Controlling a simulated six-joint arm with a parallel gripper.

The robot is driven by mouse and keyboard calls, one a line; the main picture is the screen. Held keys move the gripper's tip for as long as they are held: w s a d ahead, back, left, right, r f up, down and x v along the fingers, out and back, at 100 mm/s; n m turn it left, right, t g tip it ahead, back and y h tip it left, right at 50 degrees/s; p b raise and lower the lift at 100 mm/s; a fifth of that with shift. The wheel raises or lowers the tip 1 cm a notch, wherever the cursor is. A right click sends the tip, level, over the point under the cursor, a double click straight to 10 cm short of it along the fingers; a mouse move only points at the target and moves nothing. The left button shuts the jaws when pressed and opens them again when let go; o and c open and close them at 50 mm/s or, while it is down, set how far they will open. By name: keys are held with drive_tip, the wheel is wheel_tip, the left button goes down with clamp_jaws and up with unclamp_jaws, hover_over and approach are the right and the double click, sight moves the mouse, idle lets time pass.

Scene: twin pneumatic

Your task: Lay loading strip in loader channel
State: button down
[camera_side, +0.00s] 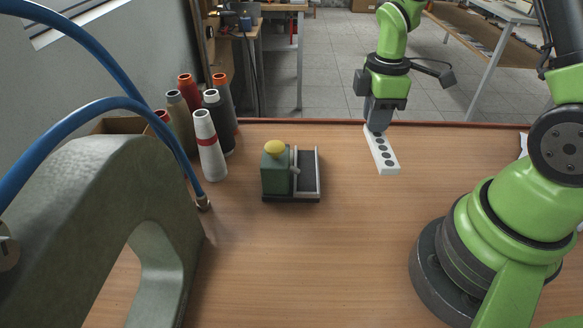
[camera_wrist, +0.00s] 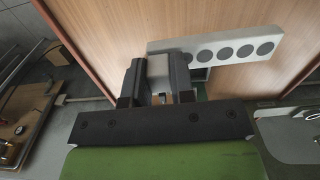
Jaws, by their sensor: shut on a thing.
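The loading strip (camera_side: 384,154) is a pale bar with a row of several dark round spots on its top. My gripper (camera_side: 377,127) is shut on the strip at its far end and holds it above the back right of the table. In the wrist view, my gripper (camera_wrist: 156,78) grips the left part of the strip (camera_wrist: 226,49), and the spotted part reaches out to the right. The loader (camera_side: 275,172) is a green block with a yellow knob. Its grey-edged channel (camera_side: 307,173) is on its right side and looks empty. The strip is apart from it, to the right.
Several thread cones (camera_side: 209,146) stand left of the loader. A large grey-green machine arm (camera_side: 110,215) with blue hoses (camera_side: 100,45) fills the left front. The wooden table (camera_side: 330,255) is clear in front of the loader and between it and my base.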

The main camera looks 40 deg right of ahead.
drive_tip(key=r, duration=0.2)
hover_over(306, 154)
drive_tip(key=shift+m, duration=0.4)
wheel_tip(306, 154, down, 10)
drive_tip(key=shift+f, duration=0.1)
drive_tip(key=shift+f, duration=0.1)
drive_tip(key=c, duration=1)
unclamp_jaws()
